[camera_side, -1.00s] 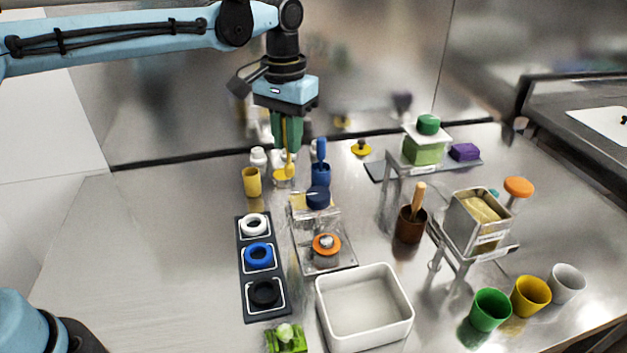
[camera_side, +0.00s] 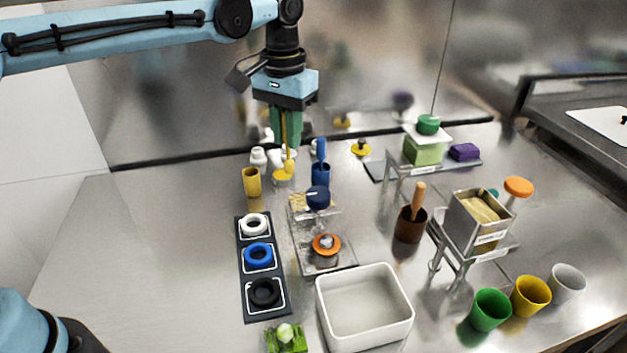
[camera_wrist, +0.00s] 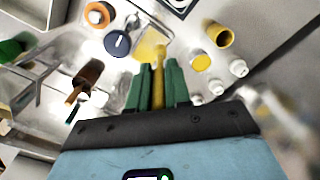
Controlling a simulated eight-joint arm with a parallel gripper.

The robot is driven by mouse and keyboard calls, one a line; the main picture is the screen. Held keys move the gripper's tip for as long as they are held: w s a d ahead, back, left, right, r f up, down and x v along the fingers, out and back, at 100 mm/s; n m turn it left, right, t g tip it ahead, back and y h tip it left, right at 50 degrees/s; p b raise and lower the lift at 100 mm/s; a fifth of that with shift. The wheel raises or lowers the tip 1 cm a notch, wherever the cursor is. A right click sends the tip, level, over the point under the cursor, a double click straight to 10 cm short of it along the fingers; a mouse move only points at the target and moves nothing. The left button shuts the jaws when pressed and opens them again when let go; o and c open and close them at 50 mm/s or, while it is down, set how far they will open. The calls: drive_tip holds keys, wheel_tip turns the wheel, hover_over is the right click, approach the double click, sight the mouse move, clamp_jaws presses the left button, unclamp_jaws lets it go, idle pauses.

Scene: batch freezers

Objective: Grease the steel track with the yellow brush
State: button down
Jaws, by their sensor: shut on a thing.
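My gripper (camera_side: 286,138) has green fingers shut on the yellow brush (camera_side: 289,166), which points down. In the wrist view the yellow brush (camera_wrist: 152,50) extends beyond the green fingers (camera_wrist: 157,85). The round yellow-topped pot (camera_side: 283,178) appears just below the brush tip in the side view. In the wrist view this pot (camera_wrist: 200,62) sits right of the brush head, apart from it. The fixture plate (camera_side: 338,258) carries a dark blue knob (camera_side: 318,197) and an orange ring (camera_side: 326,243). A shiny metal strip lies near the knob, but I cannot clearly identify the steel track.
A yellow cup (camera_side: 251,181) and a blue holder (camera_side: 320,173) with a blue brush flank the pot. A dark ring tray (camera_side: 246,290) and a white bin (camera_side: 323,318) stand in front. Metal racks (camera_side: 467,262) are at right. Open counter lies at left.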

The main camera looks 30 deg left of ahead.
sight(289, 159)
drive_tip(key=shift+f, duration=0.25)
drive_tip(key=shift+f, duration=2.9)
drive_tip(key=shift+w+d+f, duration=0.2)
drive_tip(key=shift+f, duration=0.25)
drive_tip(key=shift+w+d+f, duration=0.2)
drive_tip(key=shift+f, duration=0.2)
drive_tip(key=shift+w+d+f, duration=0.1)
drive_tip(key=shift+w+d, duration=0.95)
drive_tip(key=s+a, duration=0.2)
drive_tip(key=a, duration=0.1)
drive_tip(key=shift+s, duration=0.4)
drive_tip(key=shift+r, duration=4.15)
